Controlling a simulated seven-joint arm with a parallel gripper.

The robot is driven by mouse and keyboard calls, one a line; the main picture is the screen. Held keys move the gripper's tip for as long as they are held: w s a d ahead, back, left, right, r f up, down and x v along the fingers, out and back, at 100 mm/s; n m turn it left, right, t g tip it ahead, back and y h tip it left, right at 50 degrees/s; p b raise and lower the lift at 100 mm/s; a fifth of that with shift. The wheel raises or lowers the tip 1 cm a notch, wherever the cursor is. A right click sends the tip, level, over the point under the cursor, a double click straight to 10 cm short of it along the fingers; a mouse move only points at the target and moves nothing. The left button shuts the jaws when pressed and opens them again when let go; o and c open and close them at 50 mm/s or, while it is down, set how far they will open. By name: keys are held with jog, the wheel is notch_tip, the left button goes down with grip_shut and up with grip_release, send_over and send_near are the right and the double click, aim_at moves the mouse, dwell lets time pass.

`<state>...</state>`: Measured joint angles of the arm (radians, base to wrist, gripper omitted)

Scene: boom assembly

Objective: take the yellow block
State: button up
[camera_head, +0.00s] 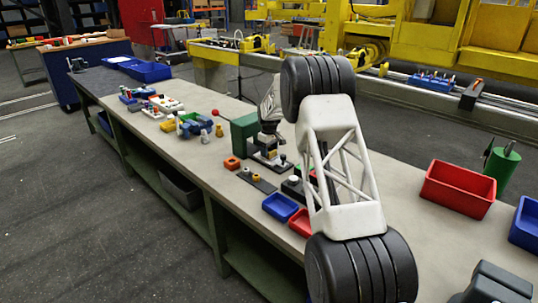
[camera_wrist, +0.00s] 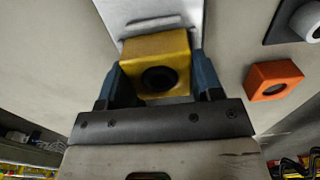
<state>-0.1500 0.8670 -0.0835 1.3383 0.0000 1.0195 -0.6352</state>
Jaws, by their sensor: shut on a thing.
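The yellow block (camera_wrist: 152,48), with a round dark hole in its face, sits between the two blue fingers of my gripper (camera_wrist: 158,74) in the wrist view. My gripper is shut on it, one finger against each side. A pale raised piece (camera_wrist: 150,14) is just beyond the block; I cannot tell whether the block touches it. In the head view my white arm stands in front of the bench, and I cannot make out the held block there.
An orange block (camera_head: 232,162) with a hole lies on the bench (camera_head: 190,155); it also shows right of my gripper in the wrist view (camera_wrist: 274,80). A green press (camera_head: 243,132), a blue tray (camera_head: 280,206) and a red bin (camera_head: 458,189) stand nearby. Small parts lie farther left.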

jog(key=shift+r, duration=1.55)
